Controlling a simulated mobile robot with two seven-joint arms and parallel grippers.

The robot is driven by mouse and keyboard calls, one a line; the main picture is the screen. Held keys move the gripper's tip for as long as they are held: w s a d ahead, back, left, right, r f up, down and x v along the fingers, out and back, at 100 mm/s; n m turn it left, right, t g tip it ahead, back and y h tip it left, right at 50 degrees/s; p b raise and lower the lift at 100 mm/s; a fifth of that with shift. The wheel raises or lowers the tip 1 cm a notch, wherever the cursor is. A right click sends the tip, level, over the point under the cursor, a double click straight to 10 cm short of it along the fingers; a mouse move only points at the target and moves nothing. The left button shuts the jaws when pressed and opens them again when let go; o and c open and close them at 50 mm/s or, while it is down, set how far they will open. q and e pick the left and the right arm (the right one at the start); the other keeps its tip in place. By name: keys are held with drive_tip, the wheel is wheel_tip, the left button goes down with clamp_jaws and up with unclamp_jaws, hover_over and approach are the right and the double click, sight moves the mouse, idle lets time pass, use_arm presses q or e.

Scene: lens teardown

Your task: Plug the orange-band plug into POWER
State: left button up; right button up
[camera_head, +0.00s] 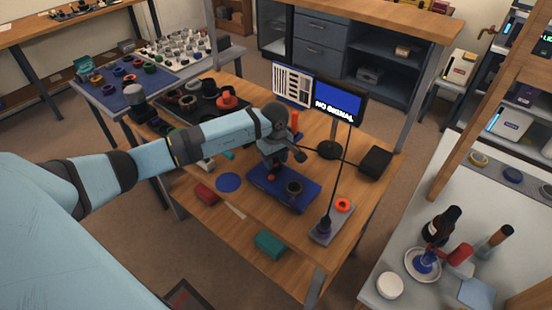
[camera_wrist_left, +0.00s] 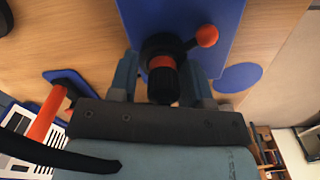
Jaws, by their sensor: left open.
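A short black arm with an orange ball (camera_wrist_left: 207,36) sticks out beside the cylinder. I cannot tell whether the fingers touch the cylinder, or for certain that it is the orange-band plug. No POWER label is readable. My right gripper is not in view.
A dark ring-shaped part (camera_head: 294,188) sits on the mat. A monitor (camera_head: 338,102) reading NO SIGNAL stands behind, near a black box (camera_head: 376,161). Thin black cables cross the table. A grey plate (camera_head: 320,238) at the right carries an orange ring (camera_head: 343,205) and a dark knob (camera_head: 324,226).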

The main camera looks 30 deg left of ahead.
use_arm(q)
wheel_tip(320, 180, up, 14)
idle(0.4)
drive_tip(key=shift+f, duration=0.1)
idle(0.3)
